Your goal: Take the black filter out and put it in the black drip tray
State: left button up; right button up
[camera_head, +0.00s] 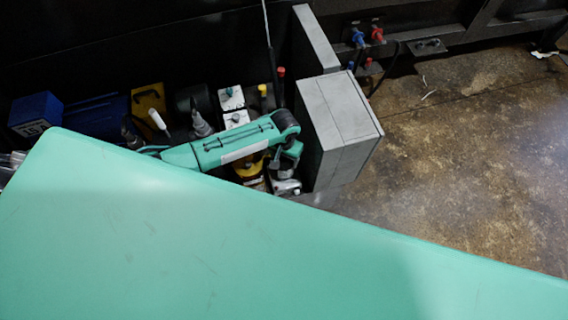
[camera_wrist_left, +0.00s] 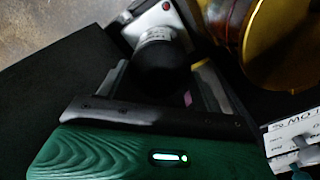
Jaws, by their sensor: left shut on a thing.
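My left gripper (camera_wrist_left: 163,82) has its two fingers on either side of a dark, rounded black filter (camera_wrist_left: 160,68) and is shut on it. The filter's far end meets a pale labelled collar beside a silver housing (camera_wrist_left: 152,22) with a red dot. I cannot tell whether the filter is still joined to it. In the head view my left arm reaches in from the left, over the machinery, and the wrist points down. There the left gripper (camera_head: 285,183) is low beside a grey cabinet, and the filter cannot be made out. My right gripper and the black drip tray are not seen.
The tall grey cabinet (camera_head: 340,115) stands just right of the left wrist. A yellow rounded part (camera_wrist_left: 285,40) is close to the gripper. Blue boxes (camera_head: 38,113) and a yellow unit (camera_head: 148,105) lie left. Bare stained floor (camera_head: 470,150) is open at the right.

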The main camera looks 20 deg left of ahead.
pick_arm(q)
jog(key=n+p, duration=0.2)
jog(key=n, duration=0.1)
jog(key=shift+r+p, duration=0.25)
jog(key=shift+p, duration=0.05)
jog(key=shift+f+n+p, duration=0.15)
jog(key=shift+n+p, duration=0.15)
jog(key=shift+n, duration=0.2)
jog(key=shift+n+p, duration=0.55)
jog(key=shift+n, duration=0.05)
jog(key=n+p, duration=0.2)
jog(key=shift+n, duration=0.3)
jog(key=shift+n+p, duration=0.3)
jog(key=shift+n, duration=0.4)
